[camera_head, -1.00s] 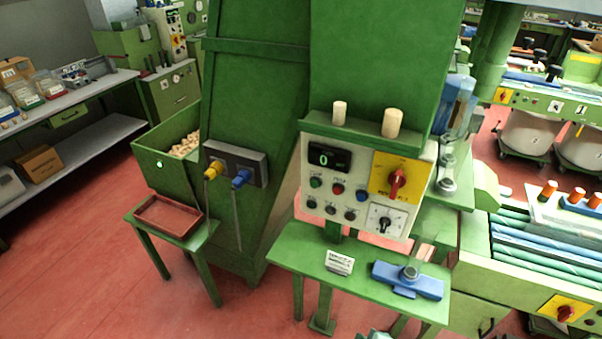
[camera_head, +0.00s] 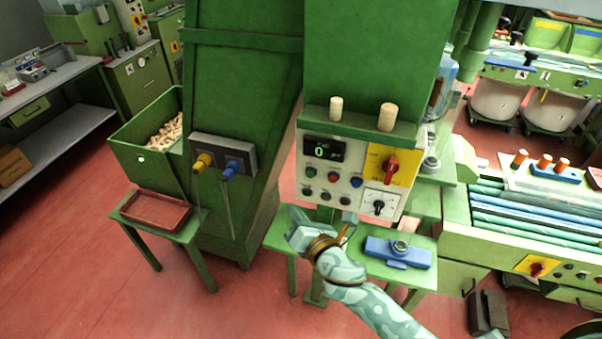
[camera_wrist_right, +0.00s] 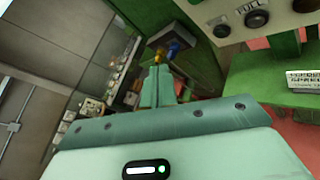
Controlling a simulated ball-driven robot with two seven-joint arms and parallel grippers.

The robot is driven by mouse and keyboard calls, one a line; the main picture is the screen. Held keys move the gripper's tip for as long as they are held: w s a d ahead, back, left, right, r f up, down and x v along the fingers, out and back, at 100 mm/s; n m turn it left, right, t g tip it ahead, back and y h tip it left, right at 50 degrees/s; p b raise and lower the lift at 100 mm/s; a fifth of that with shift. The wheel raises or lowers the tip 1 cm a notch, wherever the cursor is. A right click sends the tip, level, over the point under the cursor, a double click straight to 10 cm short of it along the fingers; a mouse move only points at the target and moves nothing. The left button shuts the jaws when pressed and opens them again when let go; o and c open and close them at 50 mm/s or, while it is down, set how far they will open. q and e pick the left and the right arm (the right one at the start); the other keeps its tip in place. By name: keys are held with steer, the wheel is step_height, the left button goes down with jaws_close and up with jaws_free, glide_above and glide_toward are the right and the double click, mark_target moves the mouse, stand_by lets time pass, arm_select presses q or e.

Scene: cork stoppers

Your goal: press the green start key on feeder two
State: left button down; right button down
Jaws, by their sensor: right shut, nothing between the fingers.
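The control panel (camera_head: 325,190) is a pale box on the green machine, with a black display (camera_head: 324,150) reading 0. Its green key (camera_head: 311,173) is at the left of the upper key row, with a red key (camera_head: 333,177) and a blue key (camera_head: 356,182) to its right. My right gripper (camera_head: 295,213) is shut and empty, below and a little left of the panel, apart from the keys. Its shut fingers also show in the right wrist view (camera_wrist_right: 158,86), where only the panel's lower part (camera_wrist_right: 255,18) shows at top right. My left gripper is not in view.
Two corks (camera_head: 387,117) stand on the ledge above the panel. A yellow plate with a red rotary switch (camera_head: 391,168) is at its right. Below is a green shelf with a blue fixture (camera_head: 398,252). A red tray (camera_head: 156,210) and yellow and blue connectors (camera_head: 231,170) are left.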

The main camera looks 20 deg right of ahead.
mark_target(310, 174)
steer(key=shift+s+d, duration=0.1)
steer(key=shift+d, duration=0.15)
steer(key=shift+a, duration=0.1)
steer(key=w+d, duration=0.5)
steer(key=w, duration=0.2)
steer(key=shift+w, duration=0.2)
steer(key=shift+w+d, duration=0.1)
stand_by(2.1)
steer(key=shift+w+d, duration=0.15)
steer(key=shift+w, duration=0.1)
